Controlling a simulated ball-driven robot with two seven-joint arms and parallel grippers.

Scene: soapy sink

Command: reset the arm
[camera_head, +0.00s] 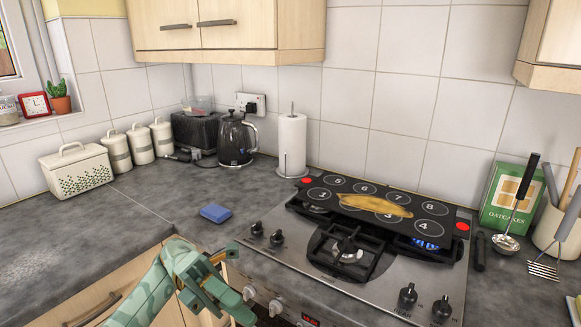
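My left arm, in green camouflage colours, comes in at the bottom left of the head view. Its gripper (243,284) is in front of the counter edge, near the cooker's front knobs. Its fingers look spread apart with nothing between them. My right gripper does not show.
A blue sponge (215,212) lies on the counter (165,190). Right of it is the gas hob (300,240), with a black numbered board (335,185) bearing a flat tan item (375,205). A kettle (234,140), paper roll (292,145), canisters and utensils stand behind.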

